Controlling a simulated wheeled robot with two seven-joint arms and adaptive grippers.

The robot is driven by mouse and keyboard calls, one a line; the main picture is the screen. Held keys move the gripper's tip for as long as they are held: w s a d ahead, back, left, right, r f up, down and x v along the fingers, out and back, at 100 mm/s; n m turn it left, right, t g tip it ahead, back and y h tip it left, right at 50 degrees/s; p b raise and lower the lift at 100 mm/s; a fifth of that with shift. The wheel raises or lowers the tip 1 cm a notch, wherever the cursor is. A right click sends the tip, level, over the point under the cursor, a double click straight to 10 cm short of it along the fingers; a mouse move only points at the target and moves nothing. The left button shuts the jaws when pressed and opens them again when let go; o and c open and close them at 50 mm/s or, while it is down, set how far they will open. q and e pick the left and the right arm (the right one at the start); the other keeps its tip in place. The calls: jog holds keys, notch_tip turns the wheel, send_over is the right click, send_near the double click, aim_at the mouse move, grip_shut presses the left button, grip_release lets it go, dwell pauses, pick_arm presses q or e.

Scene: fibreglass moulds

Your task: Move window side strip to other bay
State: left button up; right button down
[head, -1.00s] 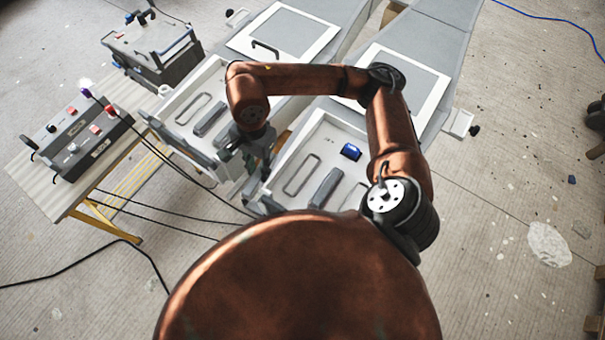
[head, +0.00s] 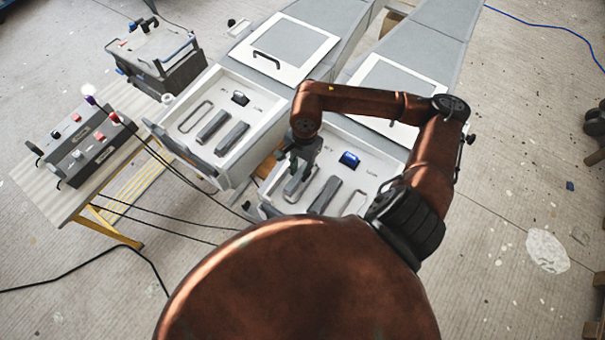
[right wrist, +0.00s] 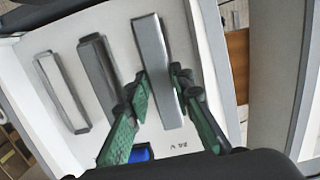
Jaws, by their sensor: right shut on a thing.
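My right gripper (head: 300,160) is over the near left part of the right bay (head: 268,208). It is shut on a light grey strip (head: 294,186), the window side strip. In the right wrist view the strip (right wrist: 152,42) stands between the green fingers (right wrist: 163,92), its far end sticking out beyond them. The strip is at the place of the bay's left outline; I cannot tell whether it touches the floor of the bay. A dark grey strip (head: 325,195) lies beside it, then a pale outlined slot (head: 355,203). My left gripper is out of view.
The left bay (head: 222,172) holds two dark strips (head: 212,126), an outlined slot (head: 195,116) and a dark block (head: 240,98). A blue block (head: 349,159) sits in the right bay. A wall and gap separate the bays. A bench with control boxes (head: 90,148) stands left.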

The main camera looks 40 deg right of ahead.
jog(key=shift+d+f, duration=0.35)
jog(key=shift+f, duration=0.05)
notch_tip(320, 180, down, 3)
jog(key=shift+d+f+p, duration=0.1)
jog(key=shift+p, duration=0.45)
jog(key=shift+f, duration=0.1)
jog(key=c, duration=1.7)
grip_release()
jog(key=shift+r, duration=0.4)
jog(key=r, duration=0.3)
jog(key=d+r+b, duration=0.1)
jog(key=r, duration=0.7)
jog(key=shift+w+d+r+b, duration=0.15)
jog(key=shift+r+b, duration=0.05)
jog(key=shift+b, duration=0.15)
